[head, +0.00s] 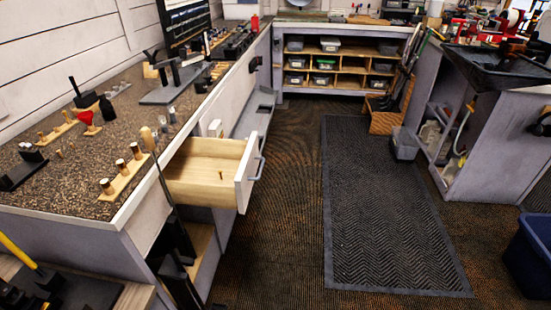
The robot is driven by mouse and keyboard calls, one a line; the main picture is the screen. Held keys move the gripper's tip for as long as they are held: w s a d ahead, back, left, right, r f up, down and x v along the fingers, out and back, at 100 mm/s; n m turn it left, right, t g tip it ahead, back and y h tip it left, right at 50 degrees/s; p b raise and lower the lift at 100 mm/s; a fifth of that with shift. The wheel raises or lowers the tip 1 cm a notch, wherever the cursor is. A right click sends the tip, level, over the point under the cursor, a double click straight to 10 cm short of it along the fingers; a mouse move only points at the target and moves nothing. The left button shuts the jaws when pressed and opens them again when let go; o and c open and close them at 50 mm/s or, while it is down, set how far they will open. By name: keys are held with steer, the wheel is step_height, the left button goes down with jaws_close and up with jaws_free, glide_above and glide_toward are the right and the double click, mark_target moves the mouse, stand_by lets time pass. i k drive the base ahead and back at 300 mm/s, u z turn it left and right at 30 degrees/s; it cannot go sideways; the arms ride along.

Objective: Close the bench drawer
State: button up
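The bench drawer (205,170) stands pulled out from the right side of the long left bench. It is a pale wood box with a light front panel (246,175) and a grey bar handle (259,168) facing the walkway. A small brown peg-like item (220,175) shows inside it; the rest of the visible drawer floor looks bare. I cannot make out my gripper in the head view.
The speckled bench top (75,170) holds small tools and wooden holders. A wood-handled tool (150,142) leans by the bench end, beside the drawer. A dark ribbed mat (385,215) covers the walkway. A blue bin (530,255) stands at lower right.

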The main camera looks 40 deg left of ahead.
mark_target(192, 177)
steer(key=i, duration=1.5)
steer(key=u, duration=2.65)
